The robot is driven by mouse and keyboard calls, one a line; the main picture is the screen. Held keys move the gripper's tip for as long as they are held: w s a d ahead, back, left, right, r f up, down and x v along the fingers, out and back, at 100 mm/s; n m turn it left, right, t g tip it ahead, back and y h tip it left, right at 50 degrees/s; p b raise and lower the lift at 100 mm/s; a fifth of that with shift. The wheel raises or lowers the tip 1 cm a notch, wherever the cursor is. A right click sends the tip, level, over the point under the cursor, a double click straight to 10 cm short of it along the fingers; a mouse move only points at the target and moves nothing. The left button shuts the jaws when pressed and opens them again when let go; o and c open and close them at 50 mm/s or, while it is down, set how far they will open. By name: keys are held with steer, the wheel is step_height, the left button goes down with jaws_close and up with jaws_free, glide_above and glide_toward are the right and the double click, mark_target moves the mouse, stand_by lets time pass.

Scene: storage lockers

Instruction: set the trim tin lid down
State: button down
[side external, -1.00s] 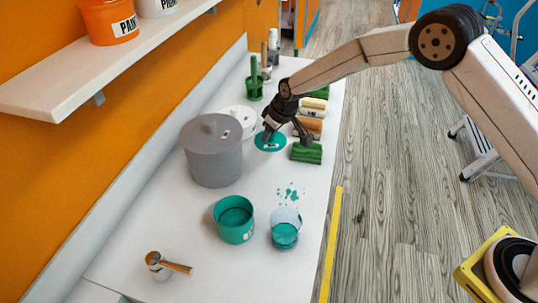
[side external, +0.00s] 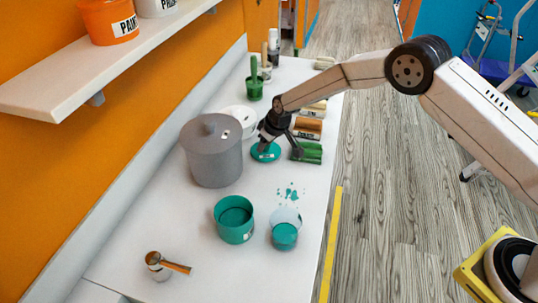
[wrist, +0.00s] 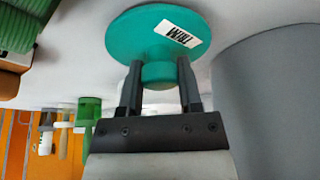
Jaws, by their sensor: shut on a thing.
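The trim tin lid (side external: 265,153) is a teal disc with a white TRIM label and a round knob. My gripper (side external: 268,146) is shut on the lid's knob, which also shows between the two fingers in the wrist view (wrist: 158,72). The lid (wrist: 130,32) is roughly level, very low over the white counter between the grey pot and the green roller; I cannot tell whether it touches. An open teal tin (side external: 234,220) stands nearer the front of the counter.
The grey lidded pot (side external: 213,155) stands close left of the lid, with a white lid (side external: 240,117) behind it. A glass with teal paint (side external: 285,232) stands in front, beside teal splashes (side external: 290,193).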

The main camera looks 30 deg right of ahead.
steer(key=shift+f, duration=0.2)
steer(key=shift+c, duration=1.4)
jaws_free()
steer(key=shift+r, duration=0.1)
steer(key=v, duration=1.2)
steer(key=shift+s, duration=0.1)
